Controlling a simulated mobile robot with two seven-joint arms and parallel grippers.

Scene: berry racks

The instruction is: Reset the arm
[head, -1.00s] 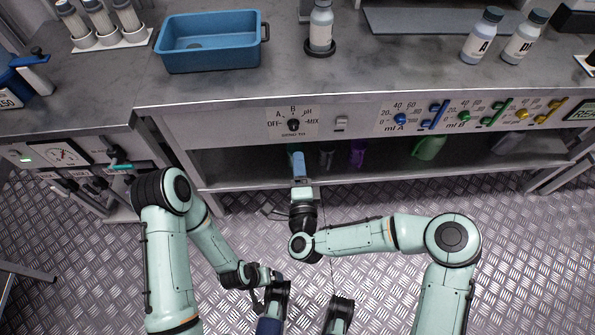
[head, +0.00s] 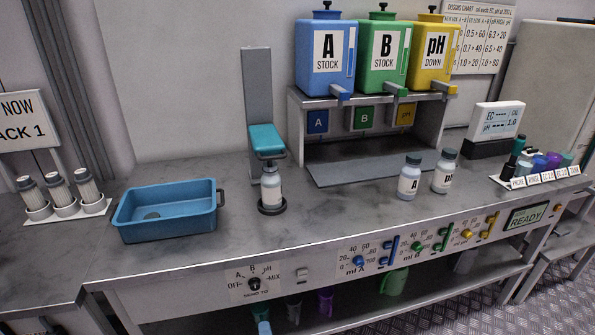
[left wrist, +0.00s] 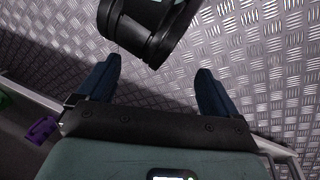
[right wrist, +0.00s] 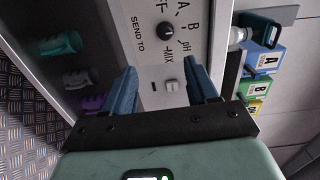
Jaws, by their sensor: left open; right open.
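My left gripper (left wrist: 158,78) is open and empty in the left wrist view, its two blue fingers apart over the metal floor. A black arm joint of mine shows beyond them. My right gripper (right wrist: 162,78) is open and empty in the right wrist view. Its fingers face the bench's front panel, near the SEND TO dial (right wrist: 164,32) and a small light switch (right wrist: 171,86). The same dial (head: 254,284) shows in the head view. I cannot clearly make out either arm in the head view.
A blue basin (head: 168,211), a bottle (head: 270,187) under a dispenser and bottles A (head: 409,181) and D (head: 444,174) stand on the bench. Stock tanks (head: 383,56) stand behind. Cups, including a green one (head: 394,282), sit on the shelf below. Bench space around the basin is clear.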

